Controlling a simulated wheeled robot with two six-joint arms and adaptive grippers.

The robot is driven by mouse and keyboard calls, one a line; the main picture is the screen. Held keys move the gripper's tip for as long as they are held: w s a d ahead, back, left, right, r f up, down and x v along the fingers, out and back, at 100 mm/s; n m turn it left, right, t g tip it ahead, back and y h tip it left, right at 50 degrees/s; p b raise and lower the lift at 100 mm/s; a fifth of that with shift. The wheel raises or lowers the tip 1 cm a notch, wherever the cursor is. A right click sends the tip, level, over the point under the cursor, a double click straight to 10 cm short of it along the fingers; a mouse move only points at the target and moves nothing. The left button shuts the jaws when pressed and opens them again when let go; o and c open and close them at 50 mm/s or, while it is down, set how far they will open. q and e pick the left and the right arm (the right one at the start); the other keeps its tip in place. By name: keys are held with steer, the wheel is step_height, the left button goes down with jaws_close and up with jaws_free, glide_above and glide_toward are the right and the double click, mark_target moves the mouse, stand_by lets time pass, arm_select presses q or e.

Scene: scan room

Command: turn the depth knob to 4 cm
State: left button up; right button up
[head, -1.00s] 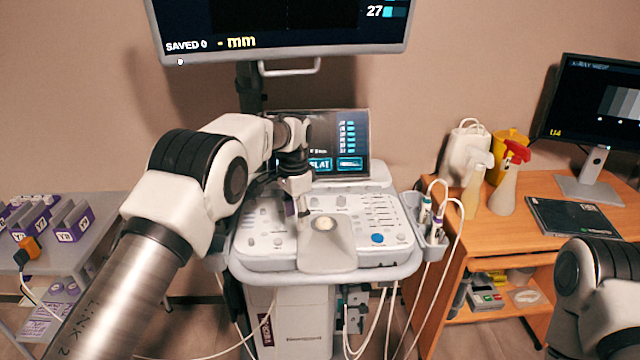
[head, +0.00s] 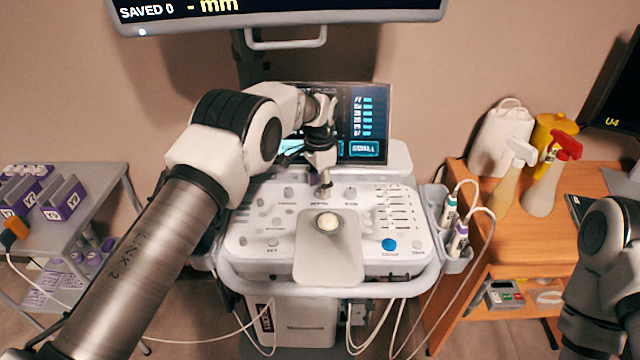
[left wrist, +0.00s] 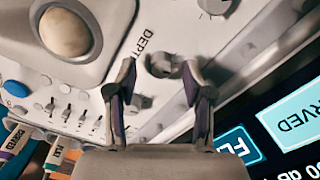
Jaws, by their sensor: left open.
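The depth knob (left wrist: 163,65) is a small grey knob beside the printed word DEPTH on the white console panel. In the left wrist view it sits between the two fingertips of my left gripper (left wrist: 158,68). The fingers are spread, with visible space on either side of the knob, so the gripper is open. In the head view my left gripper (head: 324,188) points down at the panel just behind the trackball (head: 328,223) and hides the knob. The knob's setting cannot be read. My right gripper is out of view; only part of my right arm shows.
The ultrasound console (head: 270,262) has other knobs, sliders and a blue button (head: 389,244) around this spot. A touch screen (head: 370,115) stands close behind the gripper. Probes (head: 455,225) hang at the right. A wooden desk (head: 480,195) is at right, a grey cart (head: 110,185) at left.

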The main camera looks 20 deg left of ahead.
arm_select(q)
steer(key=shift+w+f, duration=0.25)
steer(key=shift+f, duration=0.5)
steer(key=shift+s+r, duration=0.25)
steer(key=shift+s, duration=0.05)
jaws_close()
steer(key=n+p, duration=0.1)
steer(key=n, duration=0.3)
steer(key=shift+f, duration=0.1)
steer(key=shift+n, duration=2)
